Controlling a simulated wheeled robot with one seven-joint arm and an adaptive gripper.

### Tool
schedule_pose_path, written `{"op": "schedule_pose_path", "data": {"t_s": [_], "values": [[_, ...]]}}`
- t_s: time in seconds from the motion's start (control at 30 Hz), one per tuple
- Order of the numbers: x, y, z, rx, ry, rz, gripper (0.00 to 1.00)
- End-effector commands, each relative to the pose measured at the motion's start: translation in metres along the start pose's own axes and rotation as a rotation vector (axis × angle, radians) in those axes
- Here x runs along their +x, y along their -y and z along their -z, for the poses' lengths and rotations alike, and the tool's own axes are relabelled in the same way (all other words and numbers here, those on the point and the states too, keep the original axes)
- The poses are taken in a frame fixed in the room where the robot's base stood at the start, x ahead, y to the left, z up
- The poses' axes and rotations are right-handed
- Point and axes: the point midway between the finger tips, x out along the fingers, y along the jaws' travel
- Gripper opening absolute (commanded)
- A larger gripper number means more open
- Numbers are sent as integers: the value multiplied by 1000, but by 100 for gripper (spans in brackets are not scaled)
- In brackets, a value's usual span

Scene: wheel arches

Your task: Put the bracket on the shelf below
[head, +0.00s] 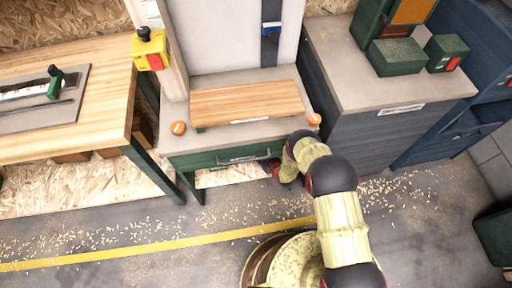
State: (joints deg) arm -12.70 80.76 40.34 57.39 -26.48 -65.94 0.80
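I cannot make out a bracket in the head view. A small bench (190,145) with a grey top and a green drawer front (222,157) stands in the middle. Below the drawer front, a pale chipboard surface (230,175) shows; I cannot tell whether it is a shelf. My arm bends down in front of the bench's right half, and its visible end reaches in at the lower front edge.
A wooden board (247,102) lies on the bench top between two orange knobs (178,128). A wooden workbench (105,90) stands left, with a yellow switch box (150,50) between. A dark cabinet (350,130) stands close on the right. The floor in front is open, strewn with shavings.

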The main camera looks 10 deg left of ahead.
Motion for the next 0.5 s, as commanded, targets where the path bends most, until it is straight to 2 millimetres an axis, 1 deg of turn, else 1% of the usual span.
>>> {"op": "schedule_pose_path", "data": {"t_s": [0.03,0.23,0.37,0.4,0.5], "values": [[1,0,-2,-1,-3,-1,0],[0,0,-1,-1,-4,-1,0],[1,0,-3,-1,-4,0,0],[1,0,-3,-1,-4,0,23],[1,0,-3,-1,-4,0,28]]}}
